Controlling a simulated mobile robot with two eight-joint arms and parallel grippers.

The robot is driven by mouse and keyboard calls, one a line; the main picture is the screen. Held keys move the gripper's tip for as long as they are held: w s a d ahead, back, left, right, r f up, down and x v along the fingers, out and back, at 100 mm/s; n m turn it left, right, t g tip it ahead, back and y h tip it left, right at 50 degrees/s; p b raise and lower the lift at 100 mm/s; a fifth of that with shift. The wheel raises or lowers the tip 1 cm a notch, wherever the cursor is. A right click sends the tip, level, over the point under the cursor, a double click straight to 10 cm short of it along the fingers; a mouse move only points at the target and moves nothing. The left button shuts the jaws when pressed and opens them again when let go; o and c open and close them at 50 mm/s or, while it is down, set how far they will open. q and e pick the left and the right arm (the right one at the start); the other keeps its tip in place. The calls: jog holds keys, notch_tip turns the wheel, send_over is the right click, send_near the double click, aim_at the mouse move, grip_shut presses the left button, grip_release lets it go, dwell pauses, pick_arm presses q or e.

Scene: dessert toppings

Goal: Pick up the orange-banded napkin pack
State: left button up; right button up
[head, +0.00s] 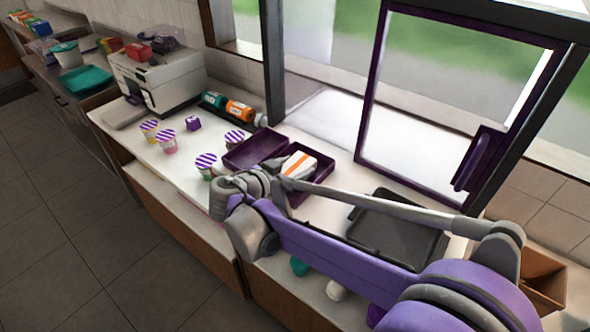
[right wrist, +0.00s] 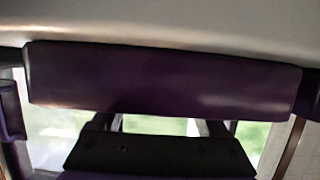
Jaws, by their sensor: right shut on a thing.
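The napkin pack (head: 299,164), white with an orange band, shows in the head view at the right part of a dark purple divided tray (head: 250,150). It looks tilted; I cannot tell whether it touches the tray. My right gripper (head: 283,181) is at the pack's near side, shut on it. Its fingertips are mostly hidden behind my own wrist. In the right wrist view a broad dark purple bar crosses the upper half, and the pack cannot be made out. My left gripper is not in view.
Purple-striped cups (head: 166,139) and a small purple box (head: 193,123) stand left of the tray. Teal and orange bottles (head: 238,110) lie behind. A black tray (head: 395,228) lies to the right, and a purple-framed window (head: 375,90) rises behind the counter.

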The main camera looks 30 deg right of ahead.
aim_at(295, 166)
notch_tip(295, 166, up, 10)
jog(key=shift+r+p, duration=0.1)
jog(key=shift+p, duration=0.4)
